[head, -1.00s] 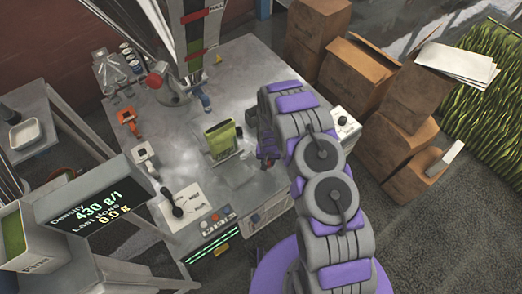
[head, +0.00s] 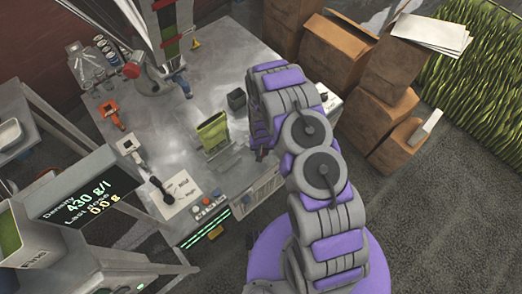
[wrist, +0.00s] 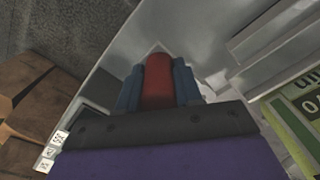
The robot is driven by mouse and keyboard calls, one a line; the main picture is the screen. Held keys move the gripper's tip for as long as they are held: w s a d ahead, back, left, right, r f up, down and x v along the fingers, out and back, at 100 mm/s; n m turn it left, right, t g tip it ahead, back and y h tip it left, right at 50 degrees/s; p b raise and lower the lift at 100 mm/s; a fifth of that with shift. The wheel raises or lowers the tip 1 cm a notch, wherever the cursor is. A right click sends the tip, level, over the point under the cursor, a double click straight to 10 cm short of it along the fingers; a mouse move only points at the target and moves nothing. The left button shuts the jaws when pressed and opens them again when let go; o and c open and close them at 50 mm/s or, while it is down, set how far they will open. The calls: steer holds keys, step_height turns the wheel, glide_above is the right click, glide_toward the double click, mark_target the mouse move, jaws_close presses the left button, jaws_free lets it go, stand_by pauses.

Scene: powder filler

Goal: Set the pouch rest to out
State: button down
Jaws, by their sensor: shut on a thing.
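A green pouch (head: 212,132) stands upright on the steel table, in a low grey metal rest (head: 222,160). The pouch also shows at the right edge of the wrist view (wrist: 304,112). My gripper (head: 262,152) is low over the table, just right of the pouch, mostly hidden by my arm in the head view. In the wrist view, my gripper's blue fingers (wrist: 158,85) are shut on a red handle (wrist: 158,78). I cannot see clearly how the handle joins the rest.
The steel table (head: 190,110) carries a dark block (head: 237,98) behind the pouch, a black-handled lever (head: 160,190) at front left and buttons (head: 207,203) at the front edge. Cardboard boxes (head: 345,80) stand to the right. A display (head: 95,198) is at lower left.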

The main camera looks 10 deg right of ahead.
steer(key=c, duration=0.8)
jaws_free()
steer(key=shift+s+d, duration=0.15)
steer(key=shift+o, duration=0.2)
steer(key=shift+r, duration=0.1)
steer(key=shift+r, duration=0.3)
step_height(320, 180, up, 16)
steer(key=p, duration=0.2)
steer(key=shift+r, duration=0.2)
steer(key=shift+r, duration=0.1)
steer(key=s+d+r, duration=0.1)
steer(key=s+r, duration=0.1)
steer(key=r, duration=0.5)
steer(key=s+d+r, duration=0.2)
steer(key=r, duration=0.4)
steer(key=s+d+r+g+b, duration=0.1)
steer(key=s+d+r, duration=0.2)
steer(key=s+r, duration=1.3)
steer(key=s+d+r, duration=0.1)
steer(key=s+r, duration=0.3)
steer(key=s, duration=0.9)
steer(key=shift+d+g+b, duration=0.35)
steer(key=shift+g+b, duration=0.05)
